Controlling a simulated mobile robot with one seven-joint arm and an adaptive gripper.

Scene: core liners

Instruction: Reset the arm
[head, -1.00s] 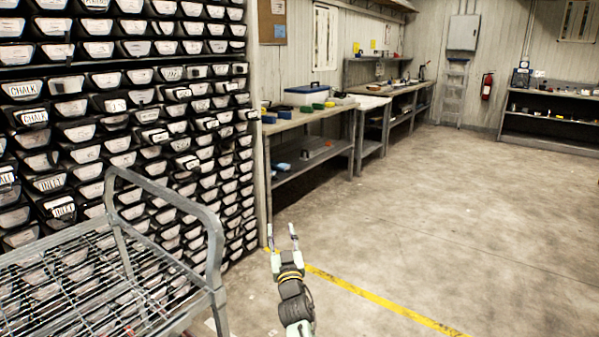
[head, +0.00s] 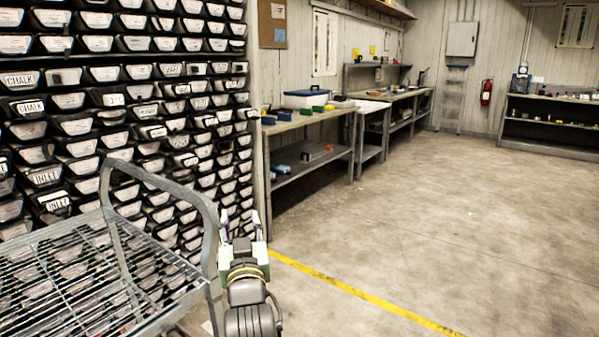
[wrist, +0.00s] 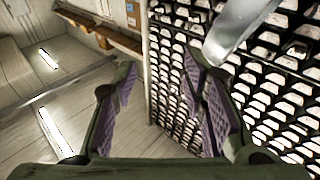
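My gripper (head: 241,222) stands upright at the lower middle of the head view, just right of the grey cart's handle. Its two fingers are spread apart. In the wrist view my gripper (wrist: 163,95) shows two green fingers with purple ridged pads and nothing between them. The gripper is open and empty.
A grey wire-shelf cart (head: 75,285) with a bent tube handle (head: 165,178) is close on the left. A wall of labelled black bins (head: 120,100) stands behind it. Workbenches (head: 300,125) line the back wall. The floor right of the yellow line (head: 370,297) is clear.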

